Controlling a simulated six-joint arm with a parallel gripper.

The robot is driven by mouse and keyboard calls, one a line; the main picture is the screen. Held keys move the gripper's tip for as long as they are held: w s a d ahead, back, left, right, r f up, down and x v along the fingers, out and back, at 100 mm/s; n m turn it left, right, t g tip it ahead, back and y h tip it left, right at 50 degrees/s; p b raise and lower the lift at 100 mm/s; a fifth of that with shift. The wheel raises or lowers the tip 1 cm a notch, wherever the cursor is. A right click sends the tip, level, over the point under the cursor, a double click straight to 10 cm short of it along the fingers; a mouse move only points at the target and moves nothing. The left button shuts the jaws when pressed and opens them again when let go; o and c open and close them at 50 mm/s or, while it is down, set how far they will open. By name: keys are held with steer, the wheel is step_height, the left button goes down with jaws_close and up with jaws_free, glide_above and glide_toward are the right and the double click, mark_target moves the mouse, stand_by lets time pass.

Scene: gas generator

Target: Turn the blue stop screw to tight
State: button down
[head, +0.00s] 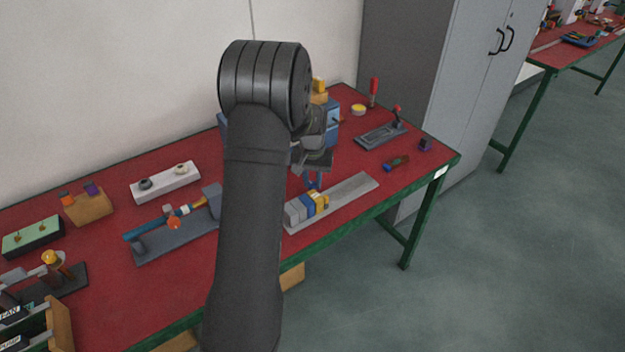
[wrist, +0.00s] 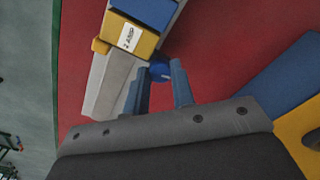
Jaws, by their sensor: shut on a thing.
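The blue stop screw (wrist: 160,71) shows in the wrist view as a small round blue head beside a yellow block (wrist: 130,36) with a white label. My gripper (wrist: 160,82) is shut on the screw, one finger on each side, and the fingers partly hide it. The screw's thread and how far it is turned in cannot be seen. In the head view my gripper (head: 314,182) points down at the blocks on a grey rail (head: 352,189). The screw cannot be made out there.
A blue block (wrist: 150,10) sits against the yellow one on the rail. A blue box (head: 333,112) stands behind my wrist. A grey tray (head: 378,136) with a red-topped lever and a small dark tool (head: 397,163) lie to the right. Red bench top is clear around the rail.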

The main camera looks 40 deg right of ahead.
mark_target(312, 183)
steer(key=shift+m, duration=1)
steer(key=c, duration=1.2)
jaws_free()
step_height(312, 183, up, 18)
steer(key=shift+f, duration=0.25)
steer(key=shift+f, duration=0.15)
step_height(312, 183, down, 17)
steer(key=shift+f, duration=0.1)
